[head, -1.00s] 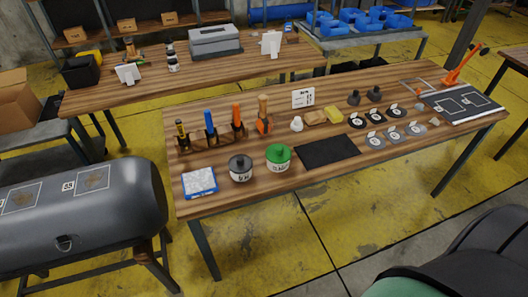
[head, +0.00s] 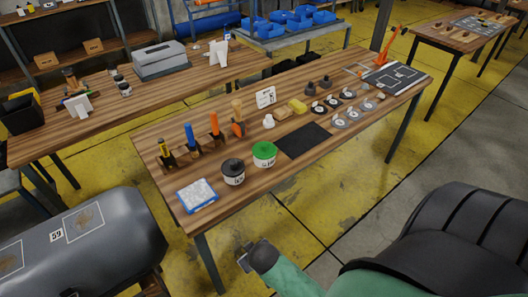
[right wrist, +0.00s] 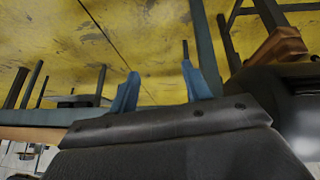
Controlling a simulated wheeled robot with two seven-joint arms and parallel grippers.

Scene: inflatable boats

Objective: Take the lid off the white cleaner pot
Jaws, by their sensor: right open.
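Two small pots with white bodies stand on the front workbench in the head view. One has a dark grey lid (head: 233,165), and the other has a green lid (head: 264,149). Both lids are on. The labels are too small to read, so I cannot tell which is the cleaner pot. My right gripper (head: 243,256) is low in front of the bench, well apart from the pots. Its blue fingers (right wrist: 160,92) stand apart and empty in the right wrist view. My left gripper is not in view.
The workbench (head: 240,203) also holds a blue-edged pad (head: 197,194), upright tools (head: 190,138), a black mat (head: 303,140), a yellow sponge (head: 298,106) and several discs. A grey boat tube (head: 100,240) lies left. The yellow floor before the bench is clear.

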